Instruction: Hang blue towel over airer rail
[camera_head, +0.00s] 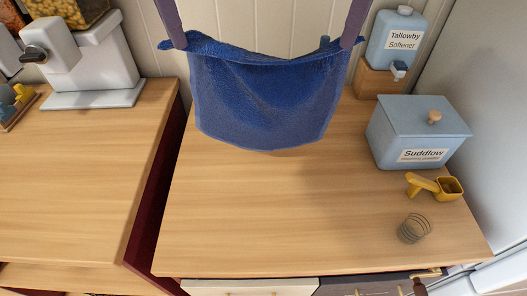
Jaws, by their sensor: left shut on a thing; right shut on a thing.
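The blue towel (262,95) hangs spread out above the wooden counter, its upper edge sagging between two held corners. My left gripper (174,36) comes down from the top edge and is shut on the towel's upper left corner. My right gripper (350,36) is shut on the towel's upper right corner. Only the lower parts of both grippers show. The towel's lower edge curves and looks free. I see no airer rail in this view.
The wooden counter (250,215) is clear in front. At right are a softener bottle (398,38) on a wooden block (378,82), a blue Suddlow box (418,135), a yellow scoop (448,188) and a wire coil (413,229). A grey-white appliance (95,65) stands left.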

